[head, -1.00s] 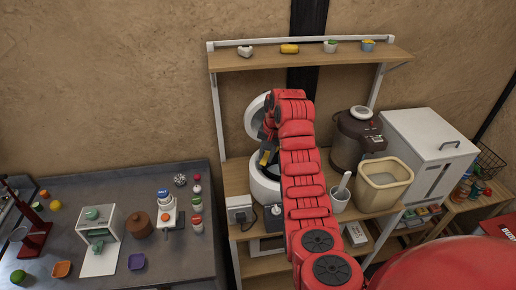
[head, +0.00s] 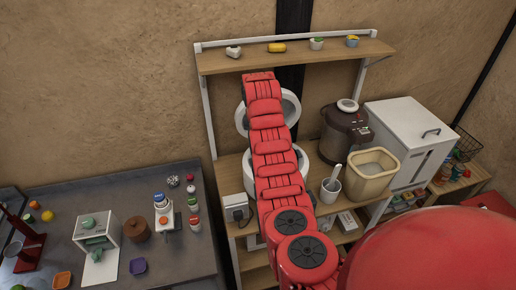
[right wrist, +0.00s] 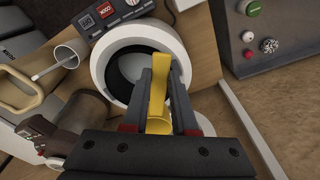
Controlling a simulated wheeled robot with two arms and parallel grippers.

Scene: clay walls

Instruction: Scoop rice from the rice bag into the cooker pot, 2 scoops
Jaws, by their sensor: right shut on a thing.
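My right gripper (right wrist: 160,78) is shut on a yellow scoop (right wrist: 158,90) in the right wrist view, which shows them in front of the white cooker (right wrist: 102,72). I cannot tell whether the scoop holds rice. The cooker's dark pot (right wrist: 126,66) shows partly behind the fingers. In the head view, my right arm covers much of the cooker (head: 314,172), and its lid (head: 291,104) stands open. The scoop and right gripper are hidden there. The cream rice bag (head: 364,188) stands open on the shelf to the right, with pale contents. My left gripper is not in view.
A white cup with a paddle (head: 330,190) stands between cooker and rice bag. A brown kettle (head: 340,140) and a white box (head: 405,135) stand behind. A high shelf (head: 295,58) hangs above. A cluttered dark table (head: 105,200) is at left.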

